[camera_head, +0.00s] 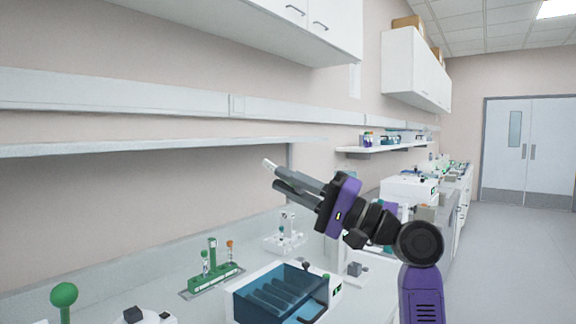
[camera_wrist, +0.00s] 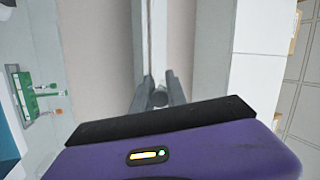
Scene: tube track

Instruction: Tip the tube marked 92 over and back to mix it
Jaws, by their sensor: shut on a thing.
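My gripper (camera_head: 278,178) is raised well above the bench, its fingers pointing up and to the left. It is shut on a small tube (camera_head: 268,163), whose pale end sticks out past the fingertips. The fingers hide most of the tube, and no number can be read on it. In the wrist view my gripper (camera_wrist: 160,92) shows the tube (camera_wrist: 160,98) end-on as a small grey round shape between the fingers.
A green rack (camera_head: 222,281) with several capped tubes stands on the bench below. A blue-lidded box (camera_head: 275,293) is right of it, and a white stand (camera_head: 272,244) is behind. A wall shelf (camera_head: 150,148) runs behind the gripper. The air around the tube looks clear.

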